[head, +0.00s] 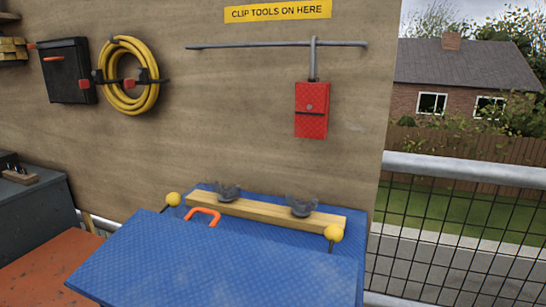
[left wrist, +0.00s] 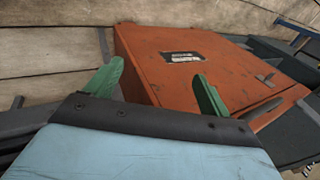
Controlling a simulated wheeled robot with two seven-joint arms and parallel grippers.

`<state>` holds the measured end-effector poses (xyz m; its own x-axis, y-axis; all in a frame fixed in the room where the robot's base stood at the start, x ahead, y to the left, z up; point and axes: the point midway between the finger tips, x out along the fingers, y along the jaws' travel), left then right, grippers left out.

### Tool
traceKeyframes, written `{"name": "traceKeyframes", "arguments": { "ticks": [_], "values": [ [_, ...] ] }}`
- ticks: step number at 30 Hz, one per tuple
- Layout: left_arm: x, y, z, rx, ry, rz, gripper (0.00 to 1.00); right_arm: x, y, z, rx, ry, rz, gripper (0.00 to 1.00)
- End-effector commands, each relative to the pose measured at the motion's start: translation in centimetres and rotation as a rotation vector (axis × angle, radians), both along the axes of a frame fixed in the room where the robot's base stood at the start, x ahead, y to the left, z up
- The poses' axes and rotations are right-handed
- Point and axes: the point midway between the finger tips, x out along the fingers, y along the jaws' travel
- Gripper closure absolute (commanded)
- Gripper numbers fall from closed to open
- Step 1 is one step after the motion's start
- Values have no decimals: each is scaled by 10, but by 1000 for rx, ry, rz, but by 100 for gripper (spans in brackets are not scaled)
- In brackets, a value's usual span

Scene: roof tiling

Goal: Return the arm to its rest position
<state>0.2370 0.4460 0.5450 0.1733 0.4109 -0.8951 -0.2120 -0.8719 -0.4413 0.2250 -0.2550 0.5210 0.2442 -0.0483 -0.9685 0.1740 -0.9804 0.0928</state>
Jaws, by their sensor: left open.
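My left gripper (left wrist: 156,86) shows in the left wrist view, its two green fingers wide apart with nothing between them. Beyond the fingers is an orange metal box (left wrist: 190,75) with a small label on its top; I see no contact with it, though the fingertips overlap its edge in the picture. Neither of my arms shows in the head view. My right gripper is in no view.
A blue textured surface (head: 230,260) with a wooden strip (head: 262,216) and an orange handle (head: 203,214) fills the lower middle. A red pouch (head: 312,108) hangs from a grey rail (head: 250,45). A yellow hose coil (head: 130,78) and black case (head: 68,72) hang left. Wire fence (head: 450,240) stands right.

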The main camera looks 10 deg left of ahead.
Motion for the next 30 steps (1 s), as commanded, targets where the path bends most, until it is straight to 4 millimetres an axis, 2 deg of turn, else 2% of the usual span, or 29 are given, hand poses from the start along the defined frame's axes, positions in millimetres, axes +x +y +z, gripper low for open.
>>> {"name": "traceKeyframes", "arguments": {
  "ticks": [1, 3, 7, 11, 12, 20, 26, 30],
  "values": [
    [-3, -34, -7, -68, -13, 0, 18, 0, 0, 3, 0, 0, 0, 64],
    [-6, -74, -14, -148, -28, 1, 18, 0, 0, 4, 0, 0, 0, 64],
    [-11, -141, -19, -284, -55, 8, 18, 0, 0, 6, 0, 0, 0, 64],
    [-14, -203, -15, -413, -83, 22, 18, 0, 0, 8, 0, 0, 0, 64],
    [-16, -194, -14, -396, -71, 23, 18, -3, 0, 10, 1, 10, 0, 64],
    [-35, -194, -25, -402, -38, 25, 18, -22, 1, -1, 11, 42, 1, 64],
    [-68, -195, -30, -410, -4, 27, 18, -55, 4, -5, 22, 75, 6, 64],
    [-98, -196, -28, -417, 19, 27, 18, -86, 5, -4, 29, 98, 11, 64]
  ]
}}
